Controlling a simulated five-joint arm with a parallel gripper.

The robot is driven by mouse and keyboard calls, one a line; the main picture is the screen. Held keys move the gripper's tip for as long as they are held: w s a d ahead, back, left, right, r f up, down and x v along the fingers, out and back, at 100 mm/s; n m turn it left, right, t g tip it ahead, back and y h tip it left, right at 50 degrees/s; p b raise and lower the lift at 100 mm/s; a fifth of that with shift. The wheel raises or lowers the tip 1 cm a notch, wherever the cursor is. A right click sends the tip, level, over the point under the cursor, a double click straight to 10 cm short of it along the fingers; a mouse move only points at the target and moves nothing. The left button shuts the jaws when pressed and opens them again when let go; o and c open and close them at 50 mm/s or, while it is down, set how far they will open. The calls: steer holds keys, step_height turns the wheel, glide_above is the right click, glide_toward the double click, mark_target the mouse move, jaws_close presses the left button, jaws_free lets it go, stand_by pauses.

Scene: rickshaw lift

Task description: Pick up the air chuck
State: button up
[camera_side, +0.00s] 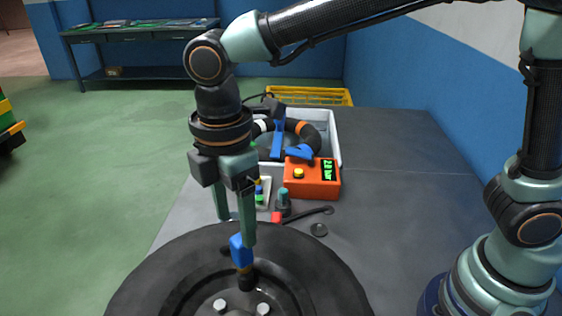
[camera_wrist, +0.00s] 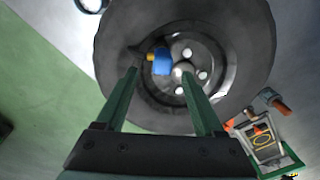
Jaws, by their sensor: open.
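A small blue piece with a brass-coloured end, which looks like the air chuck (camera_side: 239,249), is at the wheel, close to its hub. It also shows in the wrist view (camera_wrist: 162,64), between and just beyond my fingertips. My gripper (camera_side: 236,229) points down over the wheel with its two green fingers apart. One finger partly overlaps the blue piece in the side view, and I cannot tell whether they touch. In the wrist view my gripper (camera_wrist: 159,72) has nothing held between its fingers.
The black tyre (camera_side: 145,282) lies flat at the front. Behind it are an orange gauge box (camera_side: 318,186), a wrench (camera_side: 311,216) and a grey bin (camera_side: 334,139) with a coiled hose. A yellow crate (camera_side: 330,96) stands farther back.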

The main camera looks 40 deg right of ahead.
mark_target(242, 253)
steer(key=f, duration=0.8)
steer(key=shift+s+d, duration=0.15)
steer(key=shift+s, duration=0.05)
jaws_close()
